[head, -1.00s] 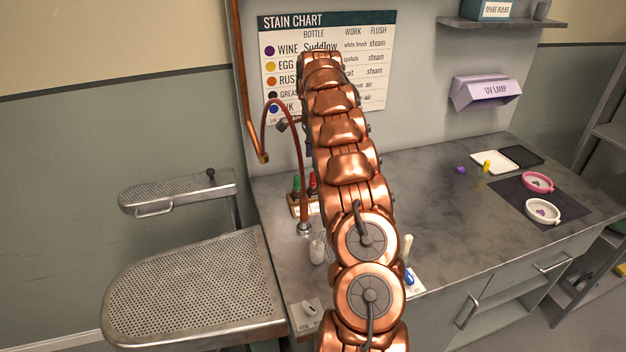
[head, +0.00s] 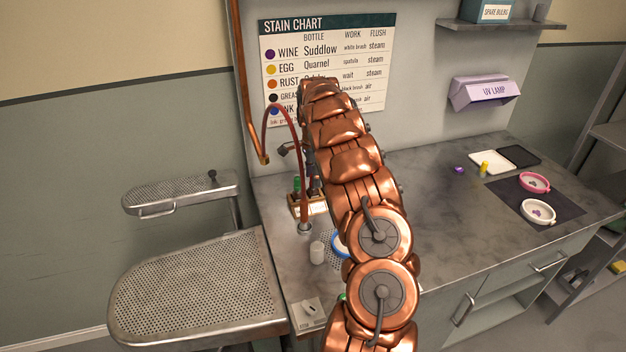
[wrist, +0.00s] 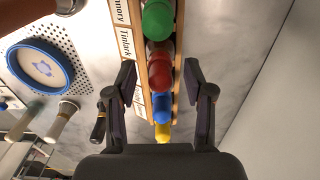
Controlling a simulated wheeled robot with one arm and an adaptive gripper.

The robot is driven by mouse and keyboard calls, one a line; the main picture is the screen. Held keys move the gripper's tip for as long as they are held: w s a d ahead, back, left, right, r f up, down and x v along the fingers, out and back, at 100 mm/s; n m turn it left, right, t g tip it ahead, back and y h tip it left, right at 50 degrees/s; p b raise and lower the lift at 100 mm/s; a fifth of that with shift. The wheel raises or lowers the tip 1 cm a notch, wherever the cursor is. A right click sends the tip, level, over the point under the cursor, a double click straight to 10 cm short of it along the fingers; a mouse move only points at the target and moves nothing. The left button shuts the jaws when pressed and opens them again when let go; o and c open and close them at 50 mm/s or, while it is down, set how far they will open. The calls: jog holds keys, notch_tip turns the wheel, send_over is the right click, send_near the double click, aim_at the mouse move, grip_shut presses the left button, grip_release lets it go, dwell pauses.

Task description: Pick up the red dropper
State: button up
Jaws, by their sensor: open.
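In the wrist view the red dropper (wrist: 160,72) stands in a wooden rack (wrist: 179,30), between the green dropper (wrist: 157,20) and the blue dropper (wrist: 161,103). Only its rounded red top shows clearly. My gripper (wrist: 160,76) is open and empty, with one finger on each side of the row near the red and blue tops. I cannot tell how far above them the fingers are. In the head view my arm hides the gripper and most of the rack (head: 297,208); a green top (head: 296,184) shows there.
A yellow dropper (wrist: 162,132) ends the row close to my gripper's body. A blue-rimmed round dish (wrist: 42,68) and several brushes lie left of the rack in the wrist view. A curved red-brown pipe (head: 300,150) rises beside my arm. The counter's right middle (head: 440,220) is clear.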

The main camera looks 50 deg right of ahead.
jog(key=shift+c, duration=0.2)
jog(key=c, duration=0.8)
notch_tip(320, 180, up, 8)
jog(key=b, duration=0.3)
jog(key=shift+w+f, duration=0.1)
jog(key=shift+f, duration=0.1)
jog(key=shift+r, duration=1.2)
